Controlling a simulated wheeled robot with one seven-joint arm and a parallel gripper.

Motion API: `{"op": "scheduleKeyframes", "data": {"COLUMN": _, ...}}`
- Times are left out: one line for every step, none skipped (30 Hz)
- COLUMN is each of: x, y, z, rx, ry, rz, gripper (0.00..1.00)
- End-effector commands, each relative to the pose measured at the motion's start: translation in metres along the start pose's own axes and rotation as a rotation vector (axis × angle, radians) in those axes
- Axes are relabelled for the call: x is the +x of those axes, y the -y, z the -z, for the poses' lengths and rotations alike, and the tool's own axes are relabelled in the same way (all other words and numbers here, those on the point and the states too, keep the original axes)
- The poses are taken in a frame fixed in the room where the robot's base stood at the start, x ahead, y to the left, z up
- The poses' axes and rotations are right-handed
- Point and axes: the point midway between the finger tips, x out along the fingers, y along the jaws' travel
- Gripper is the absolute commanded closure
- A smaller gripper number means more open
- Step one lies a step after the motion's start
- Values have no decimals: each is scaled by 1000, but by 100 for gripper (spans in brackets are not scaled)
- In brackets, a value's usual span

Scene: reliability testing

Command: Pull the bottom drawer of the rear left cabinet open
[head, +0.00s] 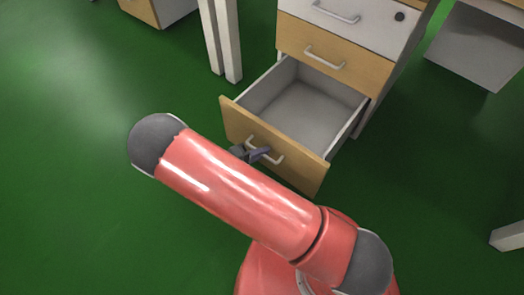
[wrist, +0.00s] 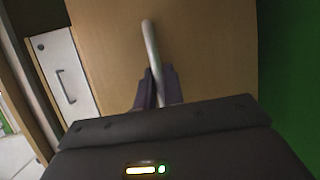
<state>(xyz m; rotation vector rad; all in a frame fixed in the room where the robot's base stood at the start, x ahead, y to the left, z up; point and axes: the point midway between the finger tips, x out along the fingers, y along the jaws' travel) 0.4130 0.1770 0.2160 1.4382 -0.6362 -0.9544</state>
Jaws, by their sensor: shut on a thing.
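The cabinet (head: 388,82) stands at the upper right of the head view. Its bottom drawer (head: 268,153) is pulled far out, and I see its empty grey inside. The drawer has a wooden front with a white bar handle. My gripper (head: 259,154) is at this handle (head: 275,159), mostly behind my red arm in the head view. In the wrist view, the two fingers (wrist: 158,88) are closed around the white handle (wrist: 150,45), with the wooden drawer front (wrist: 200,50) right beyond them.
The middle drawer (head: 335,55) and the top drawer (head: 350,25) of the cabinet are shut. White table legs (head: 222,45) stand left of the cabinet. Another cabinet (head: 158,10) is at the top left. The green floor (head: 70,120) left of the drawer is clear.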

Motion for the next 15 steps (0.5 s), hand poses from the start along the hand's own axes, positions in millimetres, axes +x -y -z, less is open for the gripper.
{"op": "scheduleKeyframes", "data": {"x": 0, "y": 0, "z": 0, "rx": 0, "ry": 1, "rz": 1, "gripper": 100}}
{"op": "scheduleKeyframes", "data": {"x": 0, "y": 0, "z": 0, "rx": 0, "ry": 1, "rz": 1, "gripper": 88}}
{"op": "scheduleKeyframes", "data": {"x": 0, "y": 0, "z": 0, "rx": 0, "ry": 1, "rz": 1, "gripper": 82}}
{"op": "scheduleKeyframes", "data": {"x": 0, "y": 0, "z": 0, "rx": 0, "ry": 1, "rz": 1, "gripper": 82}}
{"op": "scheduleKeyframes", "data": {"x": 0, "y": 0, "z": 0, "rx": 0, "ry": 1, "rz": 1, "gripper": 82}}
{"op": "scheduleKeyframes", "data": {"x": 0, "y": 0, "z": 0, "rx": 0, "ry": 0, "rz": 1, "gripper": 82}}
{"op": "scheduleKeyframes", "data": {"x": 0, "y": 0, "z": 0, "rx": 0, "ry": 0, "rz": 1, "gripper": 82}}
{"op": "scheduleKeyframes", "data": {"x": 0, "y": 0, "z": 0, "rx": 0, "ry": 0, "rz": 1, "gripper": 82}}
{"op": "scheduleKeyframes", "data": {"x": 0, "y": 0, "z": 0, "rx": 0, "ry": 0, "rz": 1, "gripper": 82}}
{"op": "scheduleKeyframes", "data": {"x": 0, "y": 0, "z": 0, "rx": 0, "ry": 0, "rz": 1, "gripper": 82}}
{"op": "scheduleKeyframes", "data": {"x": 0, "y": 0, "z": 0, "rx": 0, "ry": 0, "rz": 1, "gripper": 82}}
{"op": "scheduleKeyframes", "data": {"x": -2, "y": 0, "z": 0, "rx": 1, "ry": -1, "rz": 1, "gripper": 82}}
{"op": "scheduleKeyframes", "data": {"x": -4, "y": 0, "z": 1, "rx": 1, "ry": -2, "rz": 1, "gripper": 82}}
{"op": "scheduleKeyframes", "data": {"x": -6, "y": 0, "z": 1, "rx": 1, "ry": -3, "rz": 1, "gripper": 82}}
{"op": "scheduleKeyframes", "data": {"x": -11, "y": 0, "z": 1, "rx": 1, "ry": -4, "rz": 1, "gripper": 82}}
